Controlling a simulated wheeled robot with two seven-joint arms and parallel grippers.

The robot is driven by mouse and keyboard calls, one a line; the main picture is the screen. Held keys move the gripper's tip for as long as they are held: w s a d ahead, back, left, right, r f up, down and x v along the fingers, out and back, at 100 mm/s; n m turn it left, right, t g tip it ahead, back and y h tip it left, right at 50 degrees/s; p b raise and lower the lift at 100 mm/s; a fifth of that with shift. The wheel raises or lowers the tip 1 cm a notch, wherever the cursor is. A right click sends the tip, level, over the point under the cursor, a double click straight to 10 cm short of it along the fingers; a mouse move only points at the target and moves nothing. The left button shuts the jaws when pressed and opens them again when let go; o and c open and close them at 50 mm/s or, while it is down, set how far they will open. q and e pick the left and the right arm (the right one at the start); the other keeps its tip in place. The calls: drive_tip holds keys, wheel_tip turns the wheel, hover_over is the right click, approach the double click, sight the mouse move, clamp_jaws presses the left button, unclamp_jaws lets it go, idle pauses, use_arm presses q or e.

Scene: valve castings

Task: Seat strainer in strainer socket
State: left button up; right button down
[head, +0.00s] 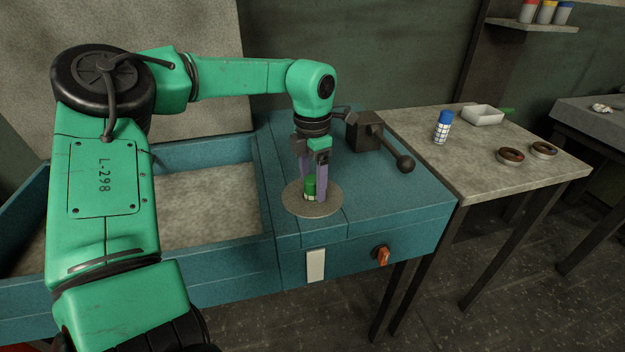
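A small cylinder with a green top and a pale gridded lower part (310,188), which looks like a strainer, stands upright over a round grey plate (296,208) on the teal bench. My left gripper (314,190) points straight down, with its purple fingers on either side of this cylinder, and appears shut on it. I cannot tell whether the cylinder's lower end touches the plate or sits in an opening. No strainer socket shows clearly; the fingers and cylinder hide part of the plate. My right gripper is not in view.
A dark block with a ball-ended lever (372,135) stands behind the plate. A sand-coloured bed (205,205) lies to the left. The right table (480,165) holds a blue-topped gridded cylinder (442,127), a white tray (483,115) and two dark rings (510,156).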

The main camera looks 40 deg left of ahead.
use_arm(q)
drive_tip(key=shift+r, duration=0.2)
drive_tip(key=shift+w+r, duration=0.1)
drive_tip(key=shift+r, duration=0.25)
wheel_tip(320, 180, up, 11)
drive_tip(key=shift+p, duration=0.3)
drive_tip(key=shift+r, duration=0.1)
